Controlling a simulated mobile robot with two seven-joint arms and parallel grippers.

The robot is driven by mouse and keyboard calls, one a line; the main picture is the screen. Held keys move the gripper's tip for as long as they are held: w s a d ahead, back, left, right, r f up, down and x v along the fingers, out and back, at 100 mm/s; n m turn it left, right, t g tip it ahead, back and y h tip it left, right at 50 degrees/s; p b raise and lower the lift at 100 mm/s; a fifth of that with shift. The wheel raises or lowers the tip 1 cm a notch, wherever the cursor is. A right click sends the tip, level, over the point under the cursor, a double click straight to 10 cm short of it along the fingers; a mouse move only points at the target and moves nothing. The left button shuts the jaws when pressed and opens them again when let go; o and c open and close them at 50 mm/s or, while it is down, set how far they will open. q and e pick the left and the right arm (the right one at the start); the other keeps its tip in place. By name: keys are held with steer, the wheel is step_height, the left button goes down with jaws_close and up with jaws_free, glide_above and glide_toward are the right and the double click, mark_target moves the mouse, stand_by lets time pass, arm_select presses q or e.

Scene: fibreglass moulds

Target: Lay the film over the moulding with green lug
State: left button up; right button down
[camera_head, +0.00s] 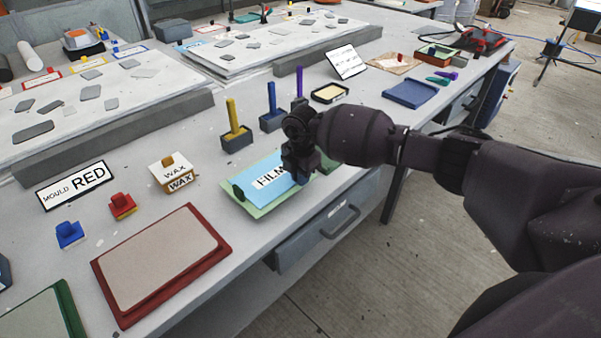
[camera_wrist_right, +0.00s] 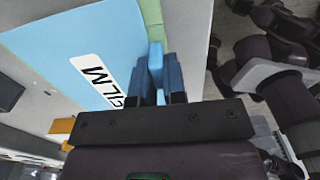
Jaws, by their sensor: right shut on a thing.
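The film (camera_head: 278,187) is a light blue sheet with a white FILM label. It lies over or just above a pale green sheet (camera_head: 262,210) on the front part of the bench; I cannot tell whether they touch. A dark green piece (camera_head: 238,193) shows at its left end, and more dark green (camera_head: 328,164) shows to the right behind my gripper. My right gripper (camera_head: 300,172) is shut on the film's blue tab at its right side. In the right wrist view the film (camera_wrist_right: 75,60) spreads left from the fingers (camera_wrist_right: 158,78). My left gripper is not in view.
A red-edged mould (camera_head: 160,262) and a green-edged one (camera_head: 35,320) lie at the front left. Nearby are a red block (camera_head: 122,205), a blue block (camera_head: 70,235) and a wax box (camera_head: 172,172). Behind the film stand yellow (camera_head: 233,115) and blue (camera_head: 272,98) upright handles.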

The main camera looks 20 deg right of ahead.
steer(key=c, duration=1.1)
jaws_free()
step_height(320, 180, up, 10)
steer(key=shift+f+p, duration=0.2)
steer(key=shift+p, duration=0.25)
steer(key=shift+r, duration=0.6)
